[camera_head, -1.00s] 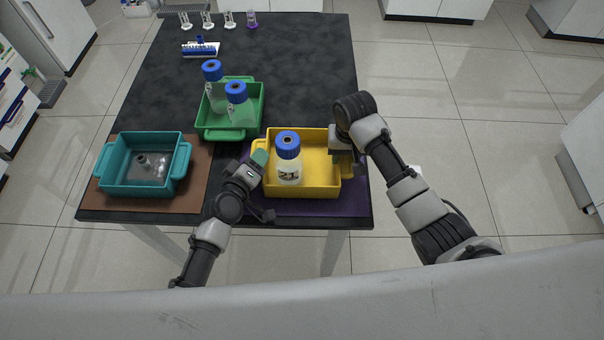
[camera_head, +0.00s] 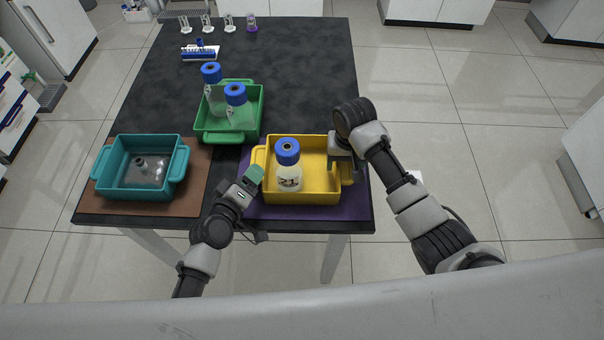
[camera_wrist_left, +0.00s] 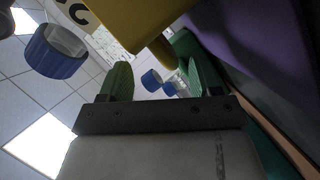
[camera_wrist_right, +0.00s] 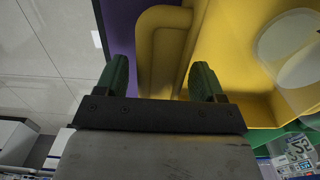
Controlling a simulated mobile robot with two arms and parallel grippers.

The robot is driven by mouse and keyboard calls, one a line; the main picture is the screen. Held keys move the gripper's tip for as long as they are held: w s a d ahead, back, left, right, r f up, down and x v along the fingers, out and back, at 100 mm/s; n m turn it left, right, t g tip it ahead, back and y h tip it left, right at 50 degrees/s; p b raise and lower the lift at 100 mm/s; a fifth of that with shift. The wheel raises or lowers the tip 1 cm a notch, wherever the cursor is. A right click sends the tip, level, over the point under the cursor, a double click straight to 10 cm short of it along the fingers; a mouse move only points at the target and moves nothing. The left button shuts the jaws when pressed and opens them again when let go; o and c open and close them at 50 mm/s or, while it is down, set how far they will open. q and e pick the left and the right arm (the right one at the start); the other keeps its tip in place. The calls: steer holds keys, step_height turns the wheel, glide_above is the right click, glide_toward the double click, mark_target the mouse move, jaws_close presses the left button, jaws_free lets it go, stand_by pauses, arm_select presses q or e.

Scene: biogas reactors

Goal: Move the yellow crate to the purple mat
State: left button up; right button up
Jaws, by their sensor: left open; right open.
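The yellow crate (camera_head: 318,198) sits on the purple mat (camera_head: 352,208), which shows around its left, front and right sides. A clear bottle with a blue cap (camera_head: 288,165) stands inside the crate. My left gripper (camera_head: 256,174) is open, just off the crate's left handle. In the left wrist view the yellow handle (camera_wrist_left: 163,50) is ahead of the open fingers (camera_wrist_left: 157,80), apart from them. My right gripper (camera_head: 345,165) is open at the crate's right handle. In the right wrist view that handle (camera_wrist_right: 160,60) lies between the open fingers (camera_wrist_right: 160,80); contact is unclear.
A green crate (camera_head: 228,136) with two blue-capped bottles stands behind the yellow crate. A teal crate (camera_head: 140,193) with a clear flask sits on a brown mat (camera_head: 200,190) at left. Glassware and a blue rack (camera_head: 199,53) stand at the back. The dark table's right rear is clear.

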arm_select(q)
steer(key=v, duration=0.7)
steer(key=shift+s, duration=0.15)
steer(key=shift+s+a+r, duration=0.1)
steer(key=shift+s, duration=0.05)
arm_select(e)
steer(key=shift+r, duration=0.15)
step_height(320, 180, up, 12)
